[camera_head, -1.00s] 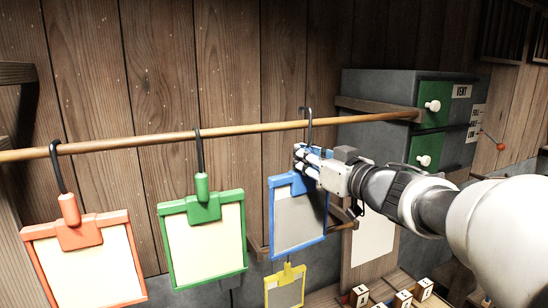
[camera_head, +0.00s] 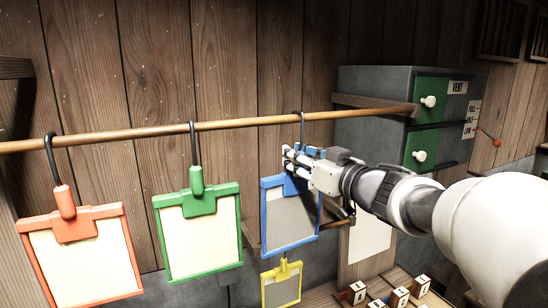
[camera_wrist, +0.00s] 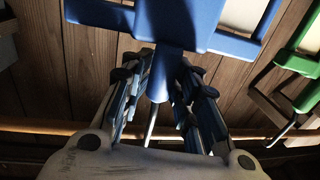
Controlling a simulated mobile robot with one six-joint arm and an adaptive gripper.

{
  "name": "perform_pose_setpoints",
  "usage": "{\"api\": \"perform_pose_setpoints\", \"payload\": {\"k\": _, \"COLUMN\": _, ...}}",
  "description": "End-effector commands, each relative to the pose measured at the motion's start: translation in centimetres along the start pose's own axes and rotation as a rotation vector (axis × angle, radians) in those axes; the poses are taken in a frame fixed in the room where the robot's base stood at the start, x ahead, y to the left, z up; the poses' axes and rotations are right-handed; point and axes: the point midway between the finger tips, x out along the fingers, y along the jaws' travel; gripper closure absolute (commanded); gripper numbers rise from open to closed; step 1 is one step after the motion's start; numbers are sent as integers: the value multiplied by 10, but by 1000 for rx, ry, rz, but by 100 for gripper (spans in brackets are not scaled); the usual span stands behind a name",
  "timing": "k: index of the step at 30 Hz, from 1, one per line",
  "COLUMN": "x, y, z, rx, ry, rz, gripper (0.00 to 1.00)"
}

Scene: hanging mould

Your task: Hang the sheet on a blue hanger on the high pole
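The blue hanger (camera_head: 267,220) is a blue frame with a clip and handle, and it bears a grey sheet (camera_head: 291,224). Its dark hook (camera_head: 301,122) reaches up to the high pole (camera_head: 245,123), with its bend just above the pole. I cannot tell whether the hook rests on it. My gripper (camera_head: 290,155) is at the top of this hanger, from the right. In the wrist view my gripper's fingers (camera_wrist: 163,95) close around the blue handle (camera_wrist: 164,72), with the thin hook rod and the pole (camera_wrist: 40,126) beyond. The fingers partly hide the handle.
A red hanger (camera_head: 74,228) and a green hanger (camera_head: 198,206) hang from the pole to the left, bearing cream sheets. A small yellow hanger (camera_head: 281,284) is below the blue one. A grey cabinet (camera_head: 372,83) with green drawers stands right, and marked wooden blocks (camera_head: 399,297) lie below.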

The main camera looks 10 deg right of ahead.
Motion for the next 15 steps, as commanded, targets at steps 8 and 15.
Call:
{"api": "perform_pose_setpoints", "payload": {"k": 8, "x": 0, "y": 0, "z": 0, "rx": 0, "ry": -1, "rz": 0, "gripper": 59}}
{"api": "perform_pose_setpoints", "payload": {"k": 15, "x": -2, "y": 0, "z": 1, "rx": 0, "ry": -2, "rz": 1, "gripper": 59}}
